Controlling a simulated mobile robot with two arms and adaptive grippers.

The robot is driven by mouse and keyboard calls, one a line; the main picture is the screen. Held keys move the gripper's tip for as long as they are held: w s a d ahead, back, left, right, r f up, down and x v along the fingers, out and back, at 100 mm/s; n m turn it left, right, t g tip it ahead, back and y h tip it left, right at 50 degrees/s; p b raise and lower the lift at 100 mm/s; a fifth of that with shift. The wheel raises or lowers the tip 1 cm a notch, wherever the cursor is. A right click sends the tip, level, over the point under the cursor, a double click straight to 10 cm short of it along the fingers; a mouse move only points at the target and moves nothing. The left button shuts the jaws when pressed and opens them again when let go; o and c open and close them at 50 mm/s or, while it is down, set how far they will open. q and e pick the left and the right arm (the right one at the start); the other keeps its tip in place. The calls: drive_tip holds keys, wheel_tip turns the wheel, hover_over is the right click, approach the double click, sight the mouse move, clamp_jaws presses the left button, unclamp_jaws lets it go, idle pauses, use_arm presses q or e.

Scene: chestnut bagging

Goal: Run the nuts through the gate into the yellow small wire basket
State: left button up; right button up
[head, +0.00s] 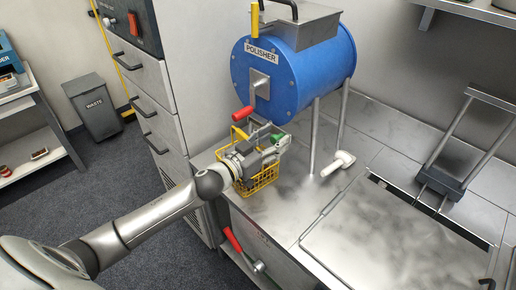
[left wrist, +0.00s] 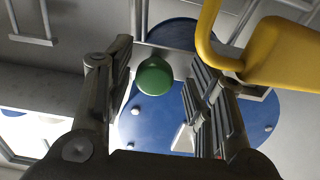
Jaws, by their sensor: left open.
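The blue drum marked POLISHER (head: 300,65) stands on legs on the steel bench. It also fills the back of the left wrist view (left wrist: 160,125). The yellow small wire basket (head: 265,180) is below the drum's front, partly hidden by my left gripper (head: 268,150). A green knob (head: 277,139) shows at the fingertips. In the left wrist view my left gripper (left wrist: 157,65) is open, with the green knob (left wrist: 154,78) between its fingers; contact cannot be told. No nuts are visible. My right gripper is out of view.
A red handle (head: 242,113) sticks out left of the drum's front. A white fitting (head: 340,162) lies on the bench right of the legs. A thick yellow bar (left wrist: 275,50) is close at upper right in the wrist view. A red lever (head: 232,240) is on the bench front.

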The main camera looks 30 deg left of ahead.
use_arm(q)
drive_tip(key=v, duration=1.1)
drive_tip(key=shift+s, duration=0.2)
drive_tip(key=shift+a, duration=0.1)
